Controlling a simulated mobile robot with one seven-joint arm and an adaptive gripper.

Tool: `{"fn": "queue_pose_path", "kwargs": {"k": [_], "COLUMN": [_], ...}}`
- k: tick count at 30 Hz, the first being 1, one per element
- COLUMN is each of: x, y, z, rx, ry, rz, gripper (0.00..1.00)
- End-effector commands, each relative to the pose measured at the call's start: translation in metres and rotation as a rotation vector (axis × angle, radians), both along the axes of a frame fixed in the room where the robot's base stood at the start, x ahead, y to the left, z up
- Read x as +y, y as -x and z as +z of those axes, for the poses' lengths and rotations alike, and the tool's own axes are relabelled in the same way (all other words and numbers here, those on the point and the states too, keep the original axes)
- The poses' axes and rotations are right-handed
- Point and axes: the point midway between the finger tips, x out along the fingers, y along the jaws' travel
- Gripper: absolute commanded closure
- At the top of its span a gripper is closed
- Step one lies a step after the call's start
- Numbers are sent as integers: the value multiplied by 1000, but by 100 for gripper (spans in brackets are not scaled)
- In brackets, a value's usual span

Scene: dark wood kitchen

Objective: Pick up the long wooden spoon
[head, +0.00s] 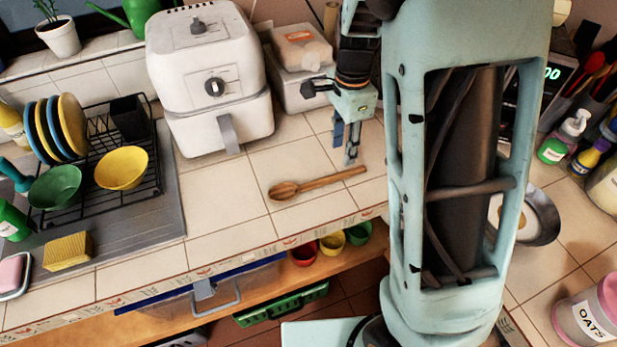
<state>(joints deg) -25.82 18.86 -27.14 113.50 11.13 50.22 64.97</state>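The long wooden spoon (318,183) lies flat on the tiled counter, in front of the white air fryer and to its right. Its bowl points left and its handle runs right and slightly back. My gripper (345,155) points down above the counter, near the right part of the handle. Its two fingers look parted with a gap between them, and nothing shows between them. The fingertips appear just behind or above the handle; I cannot tell the exact height.
The air fryer (208,75) stands left of my gripper, and a white box-like appliance (298,72) stands behind it. A dish rack (105,165) with bowls and plates is at the left. The counter around the spoon is clear up to its front edge.

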Motion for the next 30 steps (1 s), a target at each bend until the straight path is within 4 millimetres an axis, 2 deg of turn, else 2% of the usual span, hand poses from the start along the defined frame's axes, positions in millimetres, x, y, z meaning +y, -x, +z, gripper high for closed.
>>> {"fn": "queue_pose_path", "kwargs": {"k": [3,11,19,23,29,30], "x": [-1,-1,-1,-1,-1,-1], "y": [1,0,-1,-2,-2,-2], "z": [-21,-41,-79,-86,-86,-86], "rx": [3,0,2,0,-1,-1], "ry": [1,2,2,1,1,1], "rz": [0,2,2,2,3,3], "gripper": [64,64,64,64,64,69]}}
